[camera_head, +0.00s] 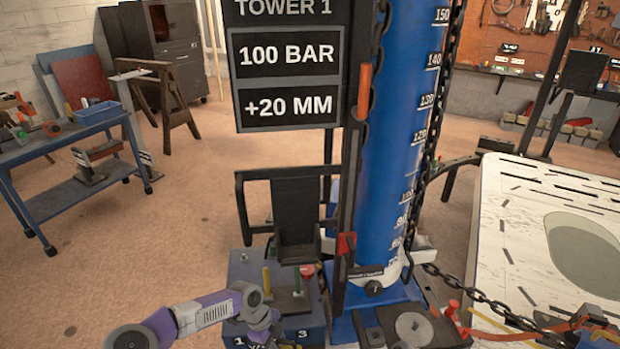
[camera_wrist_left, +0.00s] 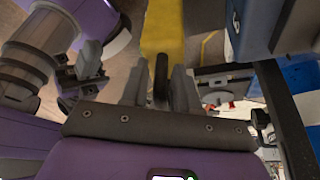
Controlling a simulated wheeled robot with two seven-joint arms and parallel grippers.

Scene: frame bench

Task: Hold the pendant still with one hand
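In the left wrist view my left gripper (camera_wrist_left: 160,88) has its two grey fingers apart. A dark upright rod or cable (camera_wrist_left: 161,72) stands between them, with narrow gaps seeming to show on both sides. Beyond it is a yellow surface (camera_wrist_left: 164,28); I cannot tell whether this is the pendant. In the head view my purple and grey left arm comes in at the bottom left, and its gripper is not clearly visible. No pendant can be made out for certain in the head view. My right gripper is not in view.
A blue cylinder (camera_head: 400,130) and a tower sign (camera_head: 288,75) stand in the middle. A black bracket (camera_head: 294,205) is above a grey box (camera_head: 245,268) with small levers. A chain (camera_head: 490,302) hangs towards a white slotted panel (camera_head: 515,215).

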